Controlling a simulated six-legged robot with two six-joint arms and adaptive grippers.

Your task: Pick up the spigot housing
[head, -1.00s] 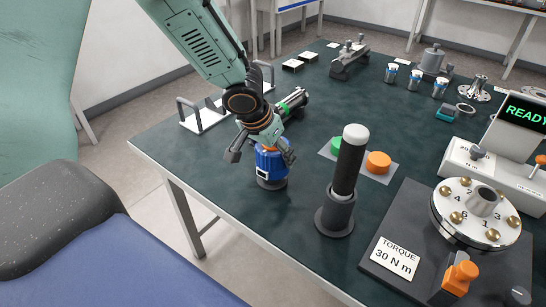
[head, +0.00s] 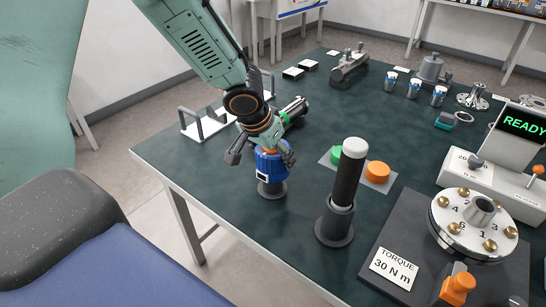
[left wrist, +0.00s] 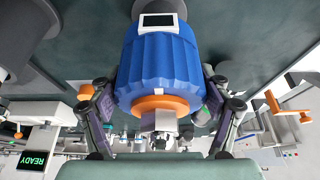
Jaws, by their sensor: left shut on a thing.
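The spigot housing, which I take to be the blue ribbed body (head: 268,166) with a small white-framed label and an orange ring, is upright at the near left of the table. My left gripper (head: 264,152) is around it from above, shut on it. In the left wrist view the blue housing (left wrist: 160,65) fills the middle, between the two fingers of my left gripper (left wrist: 160,105). A dark grey round stand (head: 272,189) shows below the housing in the head view. Whether the two still touch I cannot tell. My right gripper is not in view.
A dark post with a white top (head: 349,180) stands in a holder to the right. Green and orange buttons (head: 377,172) lie behind it. A torque fixture plate (head: 425,235) is at the right. White-based brackets (head: 205,125) stand behind my left gripper.

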